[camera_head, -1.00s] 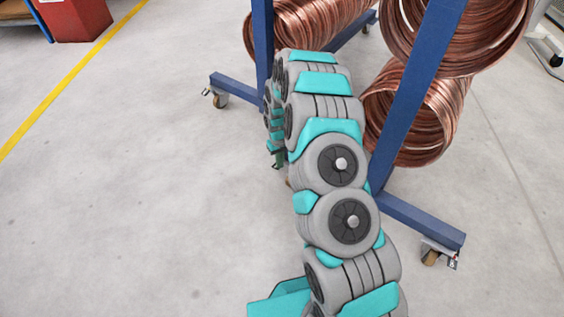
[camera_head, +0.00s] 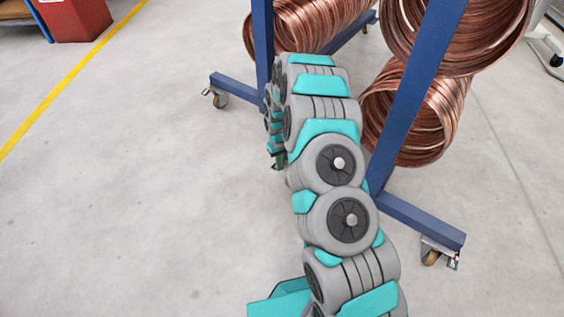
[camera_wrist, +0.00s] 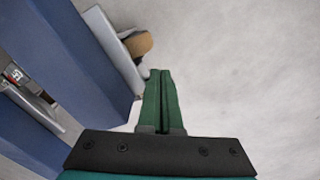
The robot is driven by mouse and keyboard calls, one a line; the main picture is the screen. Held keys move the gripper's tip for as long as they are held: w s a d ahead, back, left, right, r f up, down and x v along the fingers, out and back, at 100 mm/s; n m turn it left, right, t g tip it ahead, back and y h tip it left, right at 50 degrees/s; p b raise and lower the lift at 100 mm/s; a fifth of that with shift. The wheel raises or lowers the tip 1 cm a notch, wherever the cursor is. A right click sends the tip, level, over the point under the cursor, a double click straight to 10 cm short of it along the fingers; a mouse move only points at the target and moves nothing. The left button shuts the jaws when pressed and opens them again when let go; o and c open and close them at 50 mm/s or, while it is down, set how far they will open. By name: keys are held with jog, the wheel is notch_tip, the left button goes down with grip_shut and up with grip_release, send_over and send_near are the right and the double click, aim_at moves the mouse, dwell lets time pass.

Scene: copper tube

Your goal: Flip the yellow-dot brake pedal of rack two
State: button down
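My gripper (camera_head: 277,163) is low beside the near blue rack (camera_head: 405,100), mostly hidden behind my arm in the head view. In the wrist view its green fingers (camera_wrist: 160,78) are together with nothing between them. Just beyond and left of the fingertips is a caster with a tan wheel (camera_wrist: 138,44) under a grey plate; touching or apart, I cannot tell. At the left edge is a metal part with a red and white mark (camera_wrist: 14,74). In the head view, casters show at the left foot (camera_head: 219,99) and right foot (camera_head: 432,257). I see no yellow dot.
Copper coils (camera_head: 420,110) hang on the rack, close right of my arm. The rack's blue beam (camera_wrist: 85,45) fills the left of the wrist view. A red bin (camera_head: 75,18) stands at the back left. The floor left of my arm is clear.

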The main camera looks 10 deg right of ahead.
jog(key=shift+f, duration=0.55)
jog(key=shift+r, duration=0.15)
notch_tip(320, 180, up, 7)
jog(key=p, duration=0.1)
dwell(1.0)
